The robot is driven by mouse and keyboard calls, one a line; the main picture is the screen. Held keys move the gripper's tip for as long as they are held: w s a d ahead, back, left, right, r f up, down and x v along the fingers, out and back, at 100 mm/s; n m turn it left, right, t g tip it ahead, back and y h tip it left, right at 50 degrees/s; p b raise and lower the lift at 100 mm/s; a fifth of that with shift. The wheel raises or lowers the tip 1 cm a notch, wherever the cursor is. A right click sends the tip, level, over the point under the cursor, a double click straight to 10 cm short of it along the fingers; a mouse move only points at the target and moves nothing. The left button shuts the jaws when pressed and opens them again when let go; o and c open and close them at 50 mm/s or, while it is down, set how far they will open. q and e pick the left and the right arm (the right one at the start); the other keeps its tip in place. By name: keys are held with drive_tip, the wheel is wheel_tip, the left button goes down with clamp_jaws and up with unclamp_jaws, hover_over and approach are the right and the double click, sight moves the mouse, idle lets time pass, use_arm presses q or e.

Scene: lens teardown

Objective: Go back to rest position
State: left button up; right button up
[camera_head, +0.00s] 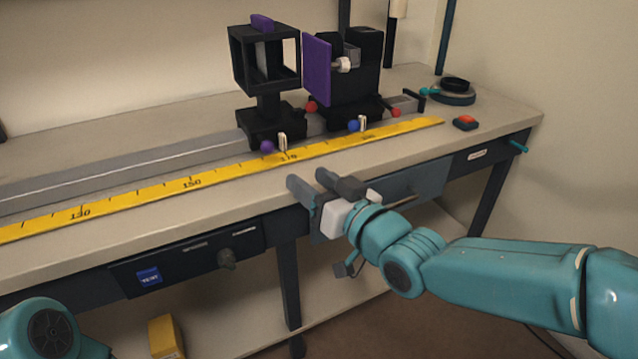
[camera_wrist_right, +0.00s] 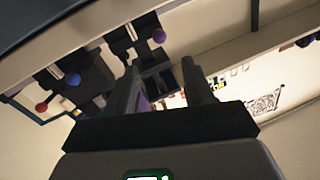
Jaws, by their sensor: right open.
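My right gripper (camera_head: 309,186) is in front of the bench's front edge, near the drawers, with its fingers apart and nothing between them. The same gripper shows in the right wrist view (camera_wrist_right: 165,85), with two dark fingers spread apart. My right arm reaches in from the right side of the head view. At the lower left corner only a teal part of my left arm shows; the left gripper is not in view.
The bench (camera_head: 345,170) holds a grey rail (camera_head: 130,165), a yellow ruler (camera_head: 215,180), a black frame holder (camera_head: 234,60) and a holder with a purple plate (camera_head: 316,68). A red-topped box (camera_head: 465,123) sits at right. A yellow box (camera_head: 165,338) is below.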

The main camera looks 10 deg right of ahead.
drive_tip(key=shift+v, duration=0.75)
